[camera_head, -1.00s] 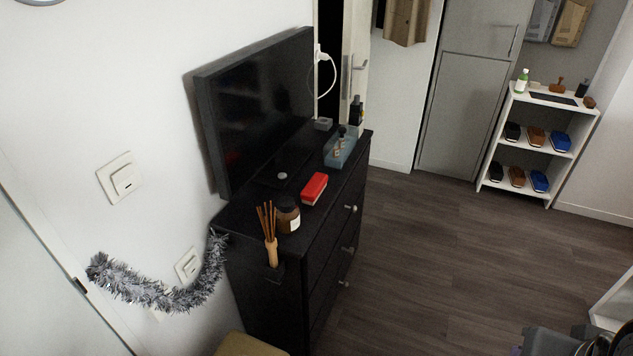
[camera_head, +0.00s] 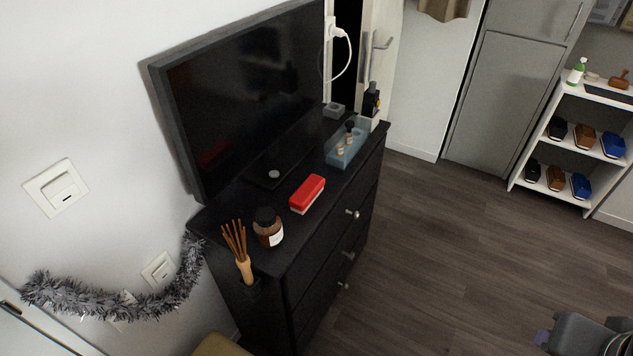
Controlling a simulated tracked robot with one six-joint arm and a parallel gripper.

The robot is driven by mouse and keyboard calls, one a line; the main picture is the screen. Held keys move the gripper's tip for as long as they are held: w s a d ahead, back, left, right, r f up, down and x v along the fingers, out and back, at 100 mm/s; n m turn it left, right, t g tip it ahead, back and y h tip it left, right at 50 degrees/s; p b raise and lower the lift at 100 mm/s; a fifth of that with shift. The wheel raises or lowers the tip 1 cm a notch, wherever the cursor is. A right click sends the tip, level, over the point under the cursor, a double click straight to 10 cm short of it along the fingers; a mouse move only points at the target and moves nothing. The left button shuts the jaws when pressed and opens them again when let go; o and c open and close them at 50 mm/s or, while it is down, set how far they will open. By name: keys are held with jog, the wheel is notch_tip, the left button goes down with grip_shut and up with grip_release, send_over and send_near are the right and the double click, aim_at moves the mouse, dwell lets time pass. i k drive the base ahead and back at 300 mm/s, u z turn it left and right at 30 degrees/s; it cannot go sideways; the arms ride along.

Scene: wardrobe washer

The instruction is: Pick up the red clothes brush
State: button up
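The red clothes brush (camera_head: 307,194) lies on top of the black dresser (camera_head: 290,250), near its front edge. Its upper body is red and a pale strip shows along its lower side. It lies between a brown jar and a light blue tray, in front of the television. A grey part of my arm (camera_head: 578,336) shows at the bottom right corner, far from the brush. My gripper's fingers cannot be made out there. Nothing touches the brush.
Silver tinsel (camera_head: 120,300) hangs at left. A white shoe shelf (camera_head: 560,150) stands at right. The wooden floor (camera_head: 440,260) between is clear.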

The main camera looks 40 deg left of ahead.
aim_at(299, 202)
jog(key=z, duration=0.05)
jog(key=i, duration=2.2)
jog(key=u, duration=3.2)
